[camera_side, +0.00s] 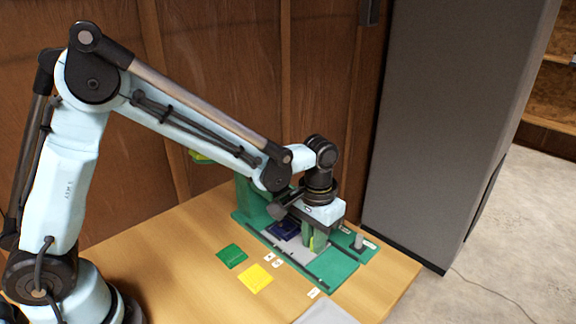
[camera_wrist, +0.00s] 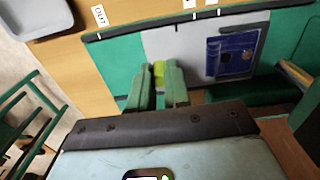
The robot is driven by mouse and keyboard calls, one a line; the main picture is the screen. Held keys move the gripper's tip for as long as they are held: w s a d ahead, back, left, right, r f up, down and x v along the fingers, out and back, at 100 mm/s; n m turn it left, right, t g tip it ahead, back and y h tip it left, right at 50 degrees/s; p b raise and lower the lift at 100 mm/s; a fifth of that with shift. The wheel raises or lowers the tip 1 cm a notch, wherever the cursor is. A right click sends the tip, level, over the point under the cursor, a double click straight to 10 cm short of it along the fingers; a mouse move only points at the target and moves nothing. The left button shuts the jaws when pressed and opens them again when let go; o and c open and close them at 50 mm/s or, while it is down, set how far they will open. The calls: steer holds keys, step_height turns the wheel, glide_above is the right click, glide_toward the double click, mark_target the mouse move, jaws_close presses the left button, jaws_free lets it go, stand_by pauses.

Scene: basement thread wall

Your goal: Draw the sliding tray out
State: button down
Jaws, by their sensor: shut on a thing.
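The sliding tray is a light grey plate (camera_side: 285,247) lying in a green base (camera_side: 328,267) on the wooden table. It also shows in the wrist view (camera_wrist: 190,42), with a dark blue piece (camera_wrist: 232,54) on it; that piece shows in the side view (camera_side: 285,229) too. A yellow-green handle (camera_wrist: 159,70) stands at the tray's end. My gripper (camera_side: 314,243) points down over this end. In the wrist view my gripper (camera_wrist: 158,78) has its two green fingers on either side of the handle, shut on it. The fingers hide part of the handle.
A green square (camera_side: 232,256) and a yellow square (camera_side: 255,279) lie left of the base. A grey post (camera_side: 358,241) stands at its right. A label reading OUT (camera_wrist: 100,15) and a grey dish (camera_wrist: 45,18) show in the wrist view. A tall grey cabinet (camera_side: 445,120) stands behind right.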

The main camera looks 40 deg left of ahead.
steer(key=shift+d, duration=4.25)
steer(key=c, duration=1.1)
jaws_free()
steer(key=shift+r, duration=3.05)
step_height(320, 180, up, 4)
